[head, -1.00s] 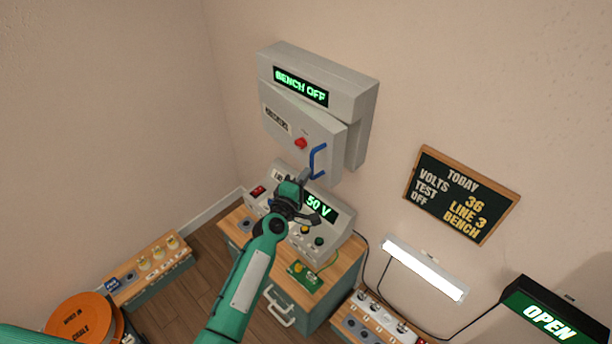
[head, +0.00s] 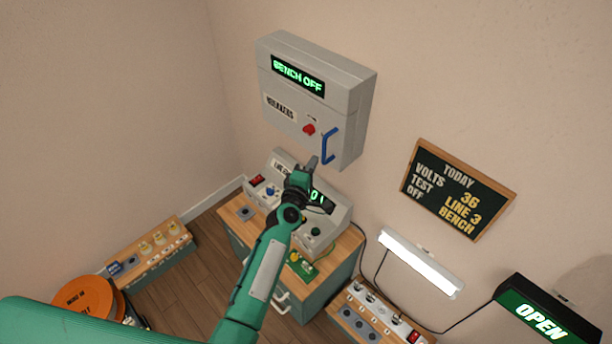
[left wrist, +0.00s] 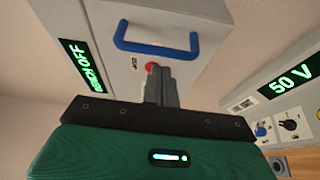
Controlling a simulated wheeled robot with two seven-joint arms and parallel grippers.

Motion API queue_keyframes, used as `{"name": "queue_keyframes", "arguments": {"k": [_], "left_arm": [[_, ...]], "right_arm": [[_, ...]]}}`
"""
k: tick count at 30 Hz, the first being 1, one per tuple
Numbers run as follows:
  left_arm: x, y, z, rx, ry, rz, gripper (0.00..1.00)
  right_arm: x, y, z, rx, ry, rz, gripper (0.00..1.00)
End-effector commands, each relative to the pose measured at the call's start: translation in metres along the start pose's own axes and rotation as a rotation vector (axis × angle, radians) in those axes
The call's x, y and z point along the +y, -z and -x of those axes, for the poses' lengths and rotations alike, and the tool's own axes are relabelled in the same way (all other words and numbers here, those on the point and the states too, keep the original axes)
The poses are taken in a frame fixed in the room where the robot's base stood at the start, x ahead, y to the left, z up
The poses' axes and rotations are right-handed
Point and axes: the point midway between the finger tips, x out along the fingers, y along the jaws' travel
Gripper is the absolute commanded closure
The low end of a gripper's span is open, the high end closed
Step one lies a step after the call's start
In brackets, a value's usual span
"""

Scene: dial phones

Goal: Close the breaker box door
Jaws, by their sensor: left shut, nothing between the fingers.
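The grey breaker box (head: 350,85) hangs on the wall with a lit "BENCH OFF" display. Its door (head: 290,118) sits flush against the box in the head view, with a red knob (head: 309,129) and a blue handle (head: 329,146). My left gripper (head: 311,163) is shut and empty, just below the door's lower edge. In the left wrist view the shut fingers (left wrist: 161,85) point at the door, in front of the red knob and beside the blue handle (left wrist: 156,47). Whether the fingertips touch the door I cannot tell. My right gripper is not in view.
A grey bench supply (head: 335,225) with knobs and a display stands on a wooden-topped cabinet (head: 350,243) below the box. A chalkboard (head: 458,190), a lit lamp (head: 421,264) and an OPEN sign (head: 545,320) are to the right. An orange reel (head: 82,302) is at lower left.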

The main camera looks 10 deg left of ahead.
Motion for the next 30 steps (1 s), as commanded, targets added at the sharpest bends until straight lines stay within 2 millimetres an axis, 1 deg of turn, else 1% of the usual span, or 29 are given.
{"name": "queue_keyframes", "arguments": {"k": [5, 15, 21, 24, 30], "left_arm": [[-0.002, 0.000, 0.021, 0.001, 0.001, 0.002, 1.00], [-0.003, 0.000, 0.086, 0.001, 0.002, 0.001, 1.00], [-0.003, -0.001, 0.117, 0.000, 0.002, 0.000, 1.00], [-0.002, -0.001, 0.127, 0.001, 0.002, 0.000, 1.00], [-0.001, -0.001, 0.135, 0.001, 0.001, 0.000, 1.00]], "right_arm": [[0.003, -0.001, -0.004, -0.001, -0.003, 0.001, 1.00], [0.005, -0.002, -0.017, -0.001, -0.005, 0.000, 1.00], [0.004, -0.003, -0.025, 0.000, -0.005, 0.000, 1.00], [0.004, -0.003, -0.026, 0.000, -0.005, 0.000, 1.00], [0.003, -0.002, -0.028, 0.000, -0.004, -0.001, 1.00]]}}
